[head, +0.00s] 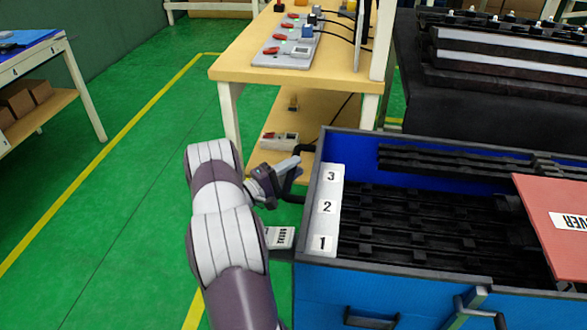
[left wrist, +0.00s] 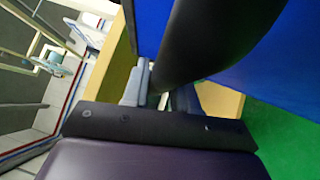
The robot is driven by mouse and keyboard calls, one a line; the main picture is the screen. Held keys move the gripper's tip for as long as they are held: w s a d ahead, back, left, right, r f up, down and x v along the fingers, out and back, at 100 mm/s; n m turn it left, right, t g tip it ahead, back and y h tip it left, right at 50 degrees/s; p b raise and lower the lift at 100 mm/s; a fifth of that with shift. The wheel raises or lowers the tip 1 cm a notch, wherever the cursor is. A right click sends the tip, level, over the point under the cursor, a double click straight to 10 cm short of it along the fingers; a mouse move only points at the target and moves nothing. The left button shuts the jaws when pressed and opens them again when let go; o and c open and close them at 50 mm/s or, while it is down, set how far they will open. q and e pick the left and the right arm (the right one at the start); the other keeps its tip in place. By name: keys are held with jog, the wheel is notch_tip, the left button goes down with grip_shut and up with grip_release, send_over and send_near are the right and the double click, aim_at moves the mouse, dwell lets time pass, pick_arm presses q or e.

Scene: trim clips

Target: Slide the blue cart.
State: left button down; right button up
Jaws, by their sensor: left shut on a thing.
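The blue cart (head: 390,295) stands at the right of the head view. It has a grey left rim with labels 1, 2 and 3, and black trim parts inside. A dark handle (head: 299,148) sticks out from its left end. My left gripper (head: 288,178) is at this handle, beside the cart's left end, and is shut on it. In the left wrist view the handle (left wrist: 225,40) is a thick black bar passing between the fingers (left wrist: 160,97), with the cart's blue wall behind. The fingertips are partly hidden. My right gripper is not in view.
A wooden workbench (head: 240,65) with devices stands close behind the cart's left end. A dark rack (head: 450,110) stands behind the cart. A red board (head: 550,220) lies over the cart's right part. The green floor (head: 110,240) to the left is clear.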

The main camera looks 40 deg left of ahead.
pick_arm(q)
jog(key=c, duration=1)
grip_release()
jog(key=p+v, duration=0.1)
jog(key=v, duration=1.1)
jog(key=shift+s+p, duration=0.3)
jog(key=shift+p, duration=0.1)
jog(key=shift+a, duration=0.15)
